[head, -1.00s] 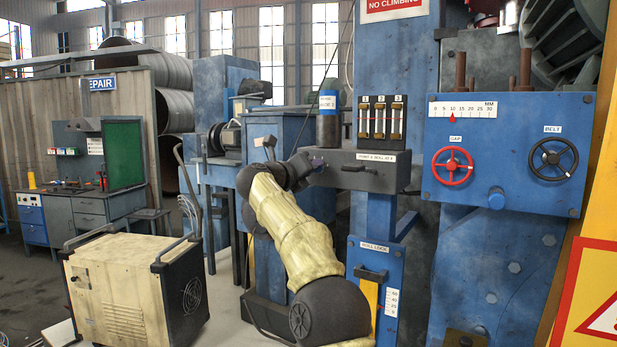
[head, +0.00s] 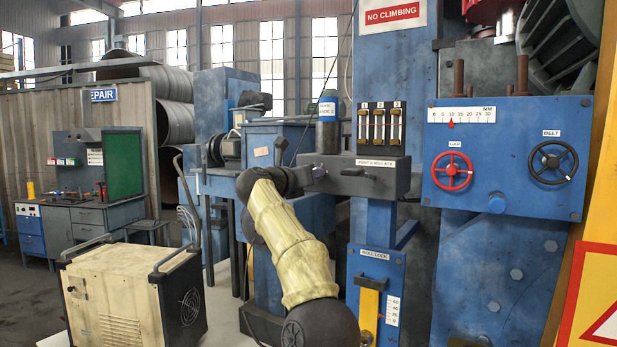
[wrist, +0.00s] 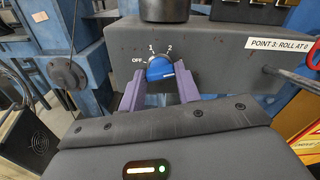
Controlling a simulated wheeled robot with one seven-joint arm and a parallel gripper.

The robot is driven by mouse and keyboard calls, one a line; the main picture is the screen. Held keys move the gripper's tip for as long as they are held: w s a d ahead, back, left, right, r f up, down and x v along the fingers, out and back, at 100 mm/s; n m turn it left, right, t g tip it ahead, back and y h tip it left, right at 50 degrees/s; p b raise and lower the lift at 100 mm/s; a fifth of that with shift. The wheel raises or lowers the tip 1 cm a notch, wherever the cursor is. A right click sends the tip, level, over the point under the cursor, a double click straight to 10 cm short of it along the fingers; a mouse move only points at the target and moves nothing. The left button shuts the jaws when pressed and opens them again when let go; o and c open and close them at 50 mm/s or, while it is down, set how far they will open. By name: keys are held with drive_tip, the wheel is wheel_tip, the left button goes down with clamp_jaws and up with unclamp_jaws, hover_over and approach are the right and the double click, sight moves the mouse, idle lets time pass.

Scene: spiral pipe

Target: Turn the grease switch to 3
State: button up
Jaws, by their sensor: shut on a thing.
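The grease switch is a blue knob (wrist: 160,72) on the front of a dark grey box (wrist: 215,48). Its dial shows OFF at left, then 1 and 2 above. No 3 is visible; the area right of the knob is partly behind my finger. A white line on the knob points to the right, but I cannot tell its exact setting. My gripper (wrist: 159,77) has its purple fingers on both sides of the knob, shut on it. In the head view my gripper (head: 308,178) is at the left end of the box, and the knob is hidden there.
A dark cylinder (head: 327,130) stands on the box. A black handle (head: 352,171) sticks out of its front to the right. Below is a blue roll lock panel (head: 392,270). A red wheel (head: 453,171) is farther right. A cream cart (head: 130,295) stands left.

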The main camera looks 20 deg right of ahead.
drive_tip(key=shift+f, duration=0.2)
drive_tip(key=o, duration=1)
drive_tip(key=shift+r, duration=0.1)
drive_tip(key=shift+a, duration=0.15)
drive_tip(key=b+v, duration=0.6)
drive_tip(key=v, duration=1.1)
drive_tip(key=shift+s+b, duration=0.1)
drive_tip(key=shift+b, duration=0.2)
